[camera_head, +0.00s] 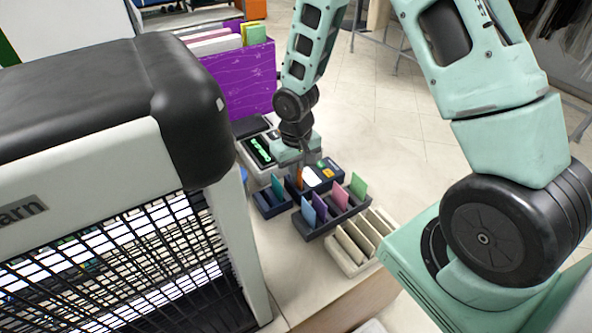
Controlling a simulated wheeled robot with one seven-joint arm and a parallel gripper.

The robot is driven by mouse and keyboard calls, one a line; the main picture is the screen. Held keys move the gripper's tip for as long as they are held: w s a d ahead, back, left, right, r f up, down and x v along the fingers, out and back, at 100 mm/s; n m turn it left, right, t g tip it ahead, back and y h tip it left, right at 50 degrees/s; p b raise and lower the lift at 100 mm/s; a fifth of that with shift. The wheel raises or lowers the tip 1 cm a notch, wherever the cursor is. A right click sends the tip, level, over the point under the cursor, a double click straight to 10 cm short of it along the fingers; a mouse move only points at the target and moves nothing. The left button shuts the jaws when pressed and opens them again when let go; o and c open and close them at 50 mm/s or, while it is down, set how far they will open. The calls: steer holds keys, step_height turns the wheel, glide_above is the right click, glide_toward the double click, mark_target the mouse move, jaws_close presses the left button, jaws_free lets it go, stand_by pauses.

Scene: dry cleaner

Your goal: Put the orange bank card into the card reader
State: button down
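The orange bank card (299,178) shows as a small upright orange strip at the left end of a dark blue device (325,171) with white, yellow and green parts, which looks like the card reader. I cannot tell whether the card is in a slot, in front of the device or hanging above it. My gripper (301,165) points down right over the card. Its fingers are small and partly hidden, so I cannot tell whether they are closed on the card.
A dark card rack (331,219) holds blue, purple, pink and green cards, with a cream rack (362,245) in front. A small blue rack (268,203) and a machine with a green-lit display (259,150) stand left.

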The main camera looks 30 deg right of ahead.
steer(key=shift+f, duration=0.2)
steer(key=c, duration=1.6)
jaws_free()
steer(key=shift+r, duration=0.1)
step_height(320, 180, up, 7)
steer(key=p, duration=0.6)
